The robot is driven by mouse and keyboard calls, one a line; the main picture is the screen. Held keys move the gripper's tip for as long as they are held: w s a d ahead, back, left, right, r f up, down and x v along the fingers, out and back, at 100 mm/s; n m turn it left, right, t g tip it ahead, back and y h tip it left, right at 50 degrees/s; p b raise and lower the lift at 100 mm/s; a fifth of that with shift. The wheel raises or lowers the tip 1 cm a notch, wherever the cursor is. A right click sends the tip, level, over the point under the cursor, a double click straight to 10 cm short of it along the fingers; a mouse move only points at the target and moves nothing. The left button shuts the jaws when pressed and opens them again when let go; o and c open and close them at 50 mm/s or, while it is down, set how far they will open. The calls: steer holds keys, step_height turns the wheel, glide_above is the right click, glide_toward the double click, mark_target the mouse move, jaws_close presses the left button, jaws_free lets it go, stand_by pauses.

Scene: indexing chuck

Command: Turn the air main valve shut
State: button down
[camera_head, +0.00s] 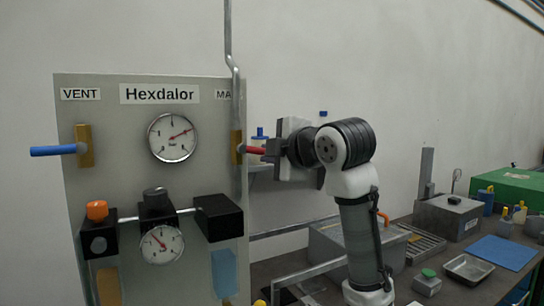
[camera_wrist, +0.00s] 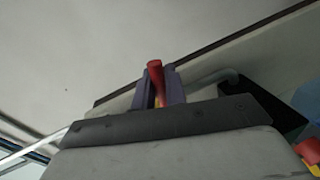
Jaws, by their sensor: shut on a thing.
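The main valve has a brass body (camera_head: 236,147) on the vertical pipe at the panel's right edge, under a label (camera_head: 223,94) reading "MA", the rest cut off from view. Its red lever (camera_head: 256,150) points right, roughly level and across the pipe. My gripper (camera_head: 268,151) comes from the right and is shut on the red lever's outer part. In the wrist view the red lever (camera_wrist: 156,72) stands between the two purple fingers (camera_wrist: 158,88). The lever's far end is hidden by my gripper in the head view.
The grey panel (camera_head: 120,125) also carries a blue-levered VENT valve (camera_head: 85,147), an upper gauge (camera_head: 173,137), a lower gauge (camera_head: 161,244) and an orange knob (camera_head: 97,210). A bench (camera_head: 480,290) with a blue mat (camera_head: 502,252) and metal tray (camera_head: 468,268) lies to the right.

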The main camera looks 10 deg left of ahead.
steer(key=shift+r+n+h, duration=0.3)
steer(key=shift+r+n, duration=0.25)
steer(key=shift+n, duration=0.25)
steer(key=c, duration=1.5)
jaws_free()
steer(key=shift+s, duration=0.1)
steer(key=b+v, duration=0.3)
steer(key=v, duration=1)
steer(key=shift+s+d+b, duration=0.2)
steer(key=shift+s+b, duration=0.15)
steer(key=shift+b, duration=0.05)
steer(key=shift+f, duration=0.15)
